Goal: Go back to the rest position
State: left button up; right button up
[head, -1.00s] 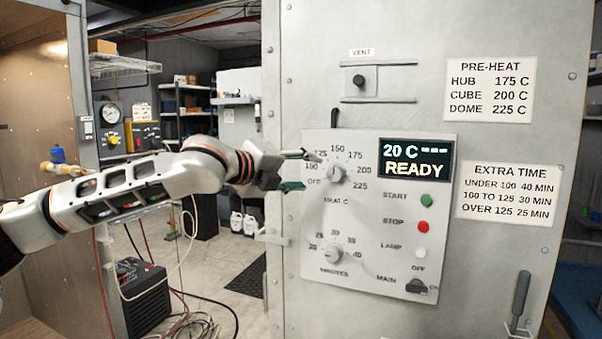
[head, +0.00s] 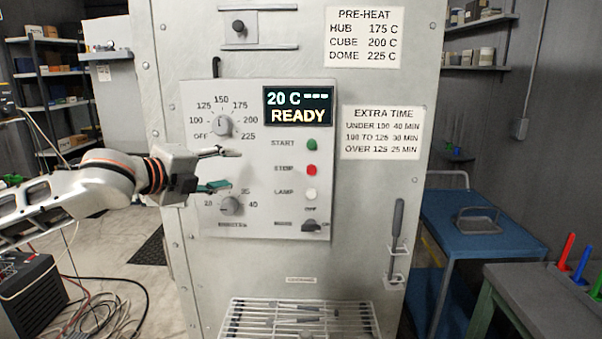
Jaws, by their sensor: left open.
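My left gripper (head: 226,170) is open and empty. It is in front of the oven's control panel (head: 255,226), between the heat knob (head: 222,127) above and the minutes knob (head: 231,206) below. Its fingers cover part of the minutes scale; I cannot tell whether they touch the panel. The heat knob's mark points up, near 150. The display (head: 298,106) reads 20 C and READY. My right gripper is not in view.
A wire rack (head: 300,318) with small parts stands low before the oven (head: 375,250). A blue cart (head: 480,222) and a bench with coloured pegs (head: 566,252) are at right. Cables (head: 105,310) lie on the floor at left.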

pick_arm(q)
jog(key=s+d+f+n+h, duration=0.1)
jog(key=s+d+f+n, duration=0.25)
jog(key=f, duration=0.65)
jog(key=s+d+f+n+g, duration=0.1)
jog(key=s+d+f+n, duration=0.25)
jog(key=f, duration=0.55)
jog(key=s+d+f+n+h, duration=0.15)
jog(key=d+f, duration=0.35)
jog(key=f, duration=0.5)
jog(key=s+a+f+n+y, duration=0.2)
jog(key=s+a+f+n, duration=0.2)
jog(key=s+f, duration=0.5)
jog(key=s+a+f+n+g+y, duration=0.1)
jog(key=s+a+f+n+y, duration=0.2)
jog(key=s+f, duration=0.7)
jog(key=s+a+f+n+g+y, duration=0.1)
jog(key=s+a+f+n+y, duration=0.2)
jog(key=s+a+f+n, duration=0.4)
notch_tip(320, 180, down, 5)
jog(key=s+a, duration=0.2)
jog(key=shift+s+r, duration=0.15)
jog(key=shift+s, duration=0.2)
